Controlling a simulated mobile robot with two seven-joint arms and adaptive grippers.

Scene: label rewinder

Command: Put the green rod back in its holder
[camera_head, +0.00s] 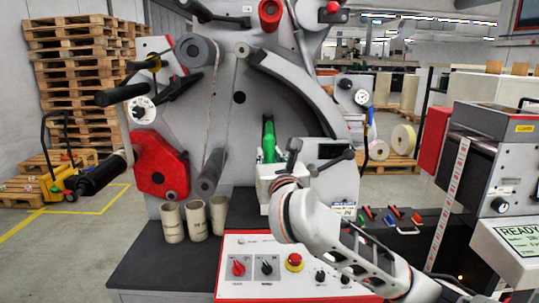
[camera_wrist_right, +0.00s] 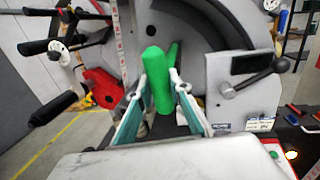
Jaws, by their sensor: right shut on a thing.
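The green rod (camera_head: 269,146) is held nearly upright in front of the machine's grey round plate. In the right wrist view the rod (camera_wrist_right: 156,72) stands between the two fingers of my right gripper (camera_wrist_right: 160,90), which is shut on it. A second, darker green shape shows just behind the rod; I cannot tell what it is. In the head view my right gripper (camera_head: 271,162) is partly hidden by its own body. I cannot make out for sure which part is the rod's holder. My left gripper is not in view.
Small coloured pieces (camera_head: 390,216) lie on the dark surface at the right. Cardboard cores (camera_head: 196,219) stand on the table at the left. A control panel (camera_head: 255,265) with a red stop button is in front. A black clamp lever (camera_head: 333,161) juts out near the gripper.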

